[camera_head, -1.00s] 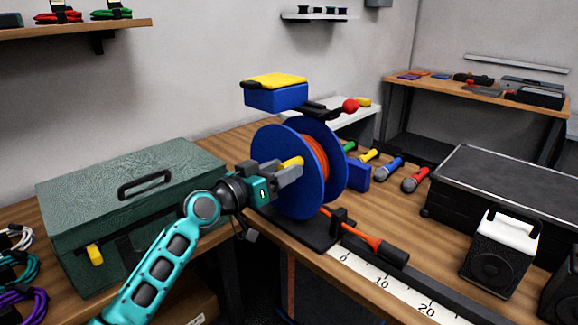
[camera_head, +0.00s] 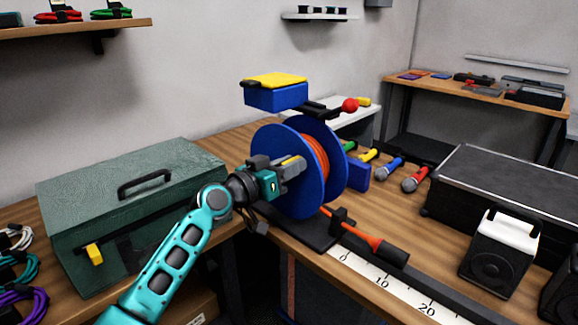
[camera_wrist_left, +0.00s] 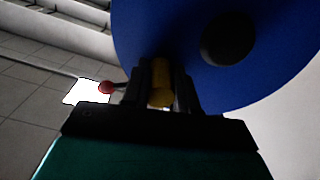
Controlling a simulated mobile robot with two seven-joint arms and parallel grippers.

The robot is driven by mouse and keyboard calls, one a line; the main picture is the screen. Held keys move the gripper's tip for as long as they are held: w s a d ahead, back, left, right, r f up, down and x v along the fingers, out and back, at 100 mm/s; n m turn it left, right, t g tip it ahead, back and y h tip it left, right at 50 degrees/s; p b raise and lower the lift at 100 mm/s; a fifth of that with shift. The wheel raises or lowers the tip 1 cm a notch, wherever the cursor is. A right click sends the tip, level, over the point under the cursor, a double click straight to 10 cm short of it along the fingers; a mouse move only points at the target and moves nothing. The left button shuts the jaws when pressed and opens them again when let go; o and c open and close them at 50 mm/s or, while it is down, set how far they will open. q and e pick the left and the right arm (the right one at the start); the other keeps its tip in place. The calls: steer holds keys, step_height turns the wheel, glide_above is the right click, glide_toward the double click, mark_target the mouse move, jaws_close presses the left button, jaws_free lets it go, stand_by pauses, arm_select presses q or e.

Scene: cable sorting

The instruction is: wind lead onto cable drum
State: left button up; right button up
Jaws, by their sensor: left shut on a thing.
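The cable drum (camera_head: 270,142) has blue flanges and stands upright on a dark base at the bench edge. An orange lead (camera_head: 316,156) is wound on its core. The lead runs out at the bottom through a black guide to an orange and black connector (camera_head: 393,252) by the ruler. My left gripper (camera_head: 292,166) is at the near flange, shut on the yellow crank handle (camera_head: 290,161). The handle also shows between the fingers in the left wrist view (camera_wrist_left: 161,82), with the blue flange behind. The fingers hide part of the handle. My right gripper is not in view.
A blue box with a yellow top (camera_head: 275,93) and a red-knobbed lever (camera_head: 350,105) sit above the drum. A green case (camera_head: 135,205) stands left, a black case (camera_head: 500,195) right. Several microphones (camera_head: 388,168) lie behind. A white ruler strip (camera_head: 385,284) runs along the front.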

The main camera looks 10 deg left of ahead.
mark_target(307, 187)
arm_select(q)
jaws_close()
steer(key=shift+s+d+f+m+b, duration=0.15)
steer(key=shift+f+m+b, duration=0.35)
steer(key=shift+b, duration=0.5)
steer(key=shift+s+d+f+m+b, duration=0.15)
steer(key=shift+f+m+b, duration=0.15)
steer(key=shift+b, duration=0.15)
steer(key=m+b, duration=0.1)
steer(key=f+m+b, duration=0.1)
steer(key=m+b, duration=0.1)
steer(key=b, duration=0.1)
steer(key=shift+s+d+f, duration=0.25)
steer(key=shift+d+f, duration=0.15)
steer(key=m+b, duration=0.1)
steer(key=f+m+b, duration=0.1)
steer(key=m, duration=0.1)
steer(key=shift+s+d+f, duration=0.15)
steer(key=shift+f, duration=0.1)
steer(key=shift+f+m+b, duration=0.35)
steer(key=shift+m+b, duration=0.3)
steer(key=shift+m, duration=0.05)
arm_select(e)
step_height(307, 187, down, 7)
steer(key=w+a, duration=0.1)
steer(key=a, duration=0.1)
arm_select(q)
steer(key=shift+f, duration=0.1)
